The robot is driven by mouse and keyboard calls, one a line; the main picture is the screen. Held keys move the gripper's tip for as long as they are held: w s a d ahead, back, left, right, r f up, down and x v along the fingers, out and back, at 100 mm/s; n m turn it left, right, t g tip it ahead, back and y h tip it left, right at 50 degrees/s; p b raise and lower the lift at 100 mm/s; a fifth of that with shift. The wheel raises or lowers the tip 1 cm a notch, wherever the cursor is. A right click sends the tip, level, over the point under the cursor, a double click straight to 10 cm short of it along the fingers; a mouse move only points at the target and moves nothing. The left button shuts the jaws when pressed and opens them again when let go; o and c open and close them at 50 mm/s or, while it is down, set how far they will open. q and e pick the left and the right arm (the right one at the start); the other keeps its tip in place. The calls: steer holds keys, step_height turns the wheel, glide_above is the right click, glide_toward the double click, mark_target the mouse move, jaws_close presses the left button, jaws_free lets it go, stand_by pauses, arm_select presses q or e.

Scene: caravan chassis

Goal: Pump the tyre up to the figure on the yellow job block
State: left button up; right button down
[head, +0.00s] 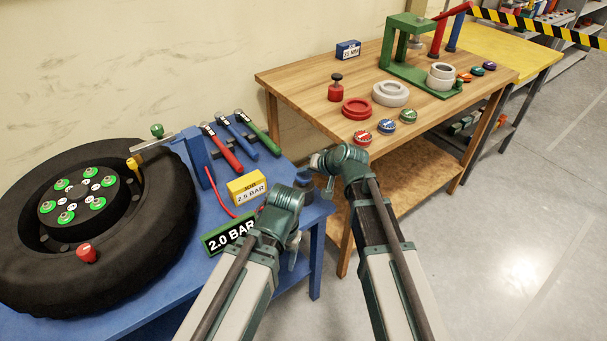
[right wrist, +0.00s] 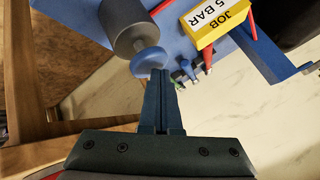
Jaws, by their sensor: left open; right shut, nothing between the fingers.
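The black tyre (head: 150,235) lies flat on the blue bench. The yellow job block (head: 247,187) reads 2.5 BAR; it also shows upside down in the right wrist view (right wrist: 218,20). A green-framed display (head: 228,235) reads 2.0 BAR. In the right wrist view a grey cylinder (right wrist: 122,28) carries a round blue knob (right wrist: 148,62). My right gripper (right wrist: 160,74) is shut and empty, its tips right at the knob's edge; I cannot tell if they touch. My left gripper (head: 294,240) is open by the bench's right end, its fingers largely hidden by its wrist.
Red, blue and green tools (head: 235,138) lie behind the job block, beside a blue post (head: 197,160) with a red hose. A red cap (head: 87,253) sits on the tyre. The wooden table (head: 320,85) on the right holds rings, caps and a green press.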

mark_target(305, 178)
steer(key=shift+f+b, duration=1)
steer(key=shift+f, duration=0.05)
stand_by(0.7)
steer(key=shift+r, duration=0.1)
steer(key=shift+r+p, duration=2)
steer(key=shift+p, duration=0.1)
step_height(305, 178, up, 5)
steer(key=p, duration=0.5)
